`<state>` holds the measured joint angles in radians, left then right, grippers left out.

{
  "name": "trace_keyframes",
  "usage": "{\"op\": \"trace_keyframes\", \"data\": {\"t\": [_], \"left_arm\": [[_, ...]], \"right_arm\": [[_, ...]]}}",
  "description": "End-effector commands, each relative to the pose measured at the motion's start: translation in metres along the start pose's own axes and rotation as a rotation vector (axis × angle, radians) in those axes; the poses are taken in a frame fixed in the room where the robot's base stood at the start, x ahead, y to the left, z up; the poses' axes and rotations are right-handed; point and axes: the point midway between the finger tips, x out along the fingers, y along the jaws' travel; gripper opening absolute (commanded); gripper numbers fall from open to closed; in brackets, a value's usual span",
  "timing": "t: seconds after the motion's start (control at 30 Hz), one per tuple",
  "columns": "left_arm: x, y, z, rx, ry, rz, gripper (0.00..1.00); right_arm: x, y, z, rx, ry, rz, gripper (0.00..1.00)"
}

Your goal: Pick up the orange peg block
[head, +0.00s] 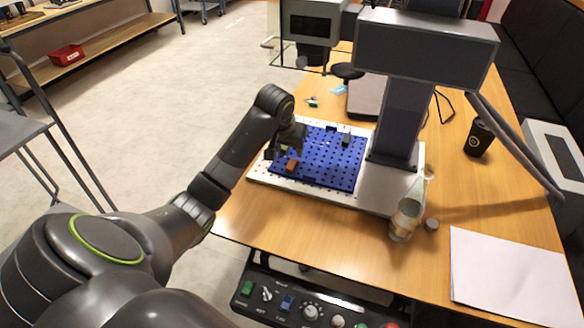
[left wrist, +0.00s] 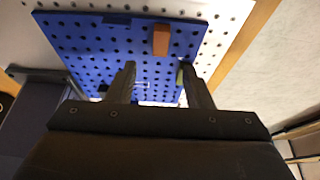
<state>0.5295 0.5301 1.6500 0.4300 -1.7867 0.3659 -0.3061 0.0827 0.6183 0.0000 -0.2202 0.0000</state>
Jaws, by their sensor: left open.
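The orange peg block (head: 292,165) stands on the blue pegboard (head: 330,172), near its left front edge. In the left wrist view the orange block (left wrist: 161,40) shows beyond my fingertips, apart from them. My left gripper (head: 278,152) is over the left part of the pegboard, just behind the orange block in the head view. In the left wrist view its jaws (left wrist: 156,70) are open with nothing held between them. A green block (left wrist: 180,76) shows beside the right finger, partly hidden by it. My right gripper is not in view.
A dark block (head: 346,141) sits toward the right on the pegboard. The laser marker's column (head: 400,115) and head (head: 428,48) stand behind and to the right. A glass bottle (head: 405,218), black cup (head: 479,138) and white sheet (head: 512,275) are on the table.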

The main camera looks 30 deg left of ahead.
Motion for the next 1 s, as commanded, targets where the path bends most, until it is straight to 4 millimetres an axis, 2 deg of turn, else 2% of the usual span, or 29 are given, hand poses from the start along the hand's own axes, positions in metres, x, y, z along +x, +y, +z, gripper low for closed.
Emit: {"op": "trace_keyframes", "data": {"t": [0.1,0.33,0.6,0.93,1.0], "left_arm": [[0.018,0.0,0.001,-0.002,-0.002,0.001,0.46],[0.033,0.0,0.002,-0.001,-0.002,0.001,0.46],[0.07,0.0,0.007,-0.001,-0.002,0.0,0.46],[0.076,0.0,0.007,0.001,0.001,0.0,0.46],[0.076,0.0,0.007,0.001,0.001,0.0,0.37]], "right_arm": [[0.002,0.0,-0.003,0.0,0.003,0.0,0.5],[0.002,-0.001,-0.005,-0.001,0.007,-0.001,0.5],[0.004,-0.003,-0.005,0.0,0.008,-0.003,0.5],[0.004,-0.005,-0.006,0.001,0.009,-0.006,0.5],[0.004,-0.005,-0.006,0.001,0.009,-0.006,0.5]]}}
